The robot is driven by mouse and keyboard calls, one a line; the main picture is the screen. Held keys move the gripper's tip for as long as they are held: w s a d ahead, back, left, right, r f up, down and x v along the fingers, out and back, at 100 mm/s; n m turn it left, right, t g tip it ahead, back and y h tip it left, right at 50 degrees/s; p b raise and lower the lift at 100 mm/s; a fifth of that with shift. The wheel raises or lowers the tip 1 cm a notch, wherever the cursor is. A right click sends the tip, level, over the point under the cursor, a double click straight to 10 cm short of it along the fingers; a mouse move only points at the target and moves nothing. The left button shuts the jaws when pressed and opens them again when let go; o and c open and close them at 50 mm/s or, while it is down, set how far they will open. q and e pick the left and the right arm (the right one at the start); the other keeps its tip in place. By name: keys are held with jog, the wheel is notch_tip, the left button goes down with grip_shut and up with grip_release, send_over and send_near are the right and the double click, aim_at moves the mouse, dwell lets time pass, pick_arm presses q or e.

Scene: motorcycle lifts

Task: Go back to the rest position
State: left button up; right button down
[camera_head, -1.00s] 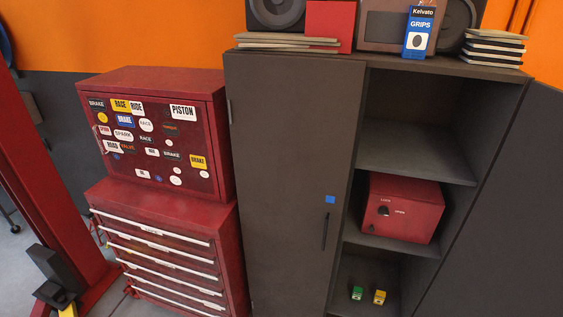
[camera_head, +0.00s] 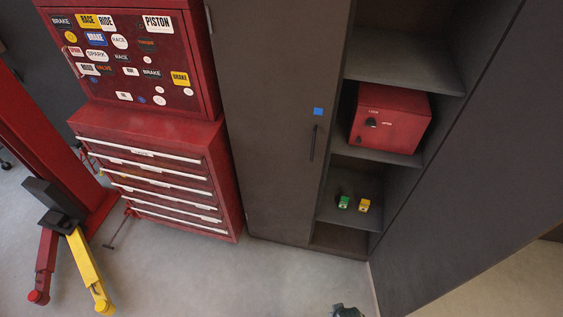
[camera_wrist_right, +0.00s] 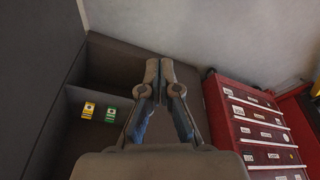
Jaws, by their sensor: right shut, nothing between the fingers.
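My right gripper (camera_wrist_right: 161,72) is shut and empty in the right wrist view, its two fingertips together. In the head view only a small dark piece, which looks like the tip of this gripper (camera_head: 346,311), shows at the bottom edge, in front of the open cabinet and apart from it. My left gripper is not in view.
A dark cabinet (camera_head: 274,120) has its right side open, with a red safe (camera_head: 391,120) and small green (camera_head: 344,202) and yellow (camera_head: 364,205) boxes on shelves. A red drawer chest (camera_head: 150,130) and lift post (camera_head: 45,150) stand left. Floor (camera_head: 220,280) in front is clear.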

jog(key=s+f, duration=0.3)
jog(key=f, duration=0.5)
jog(key=s+f, duration=0.4)
jog(key=f, duration=0.3)
jog(key=s+d+f+g, duration=0.1)
jog(key=s+d+f, duration=0.2)
jog(key=s+f, duration=0.7)
jog(key=s, duration=0.3)
jog(key=shift+s+d+g, duration=0.2)
jog(key=shift+s+g, duration=0.1)
jog(key=c, duration=1.9)
grip_release()
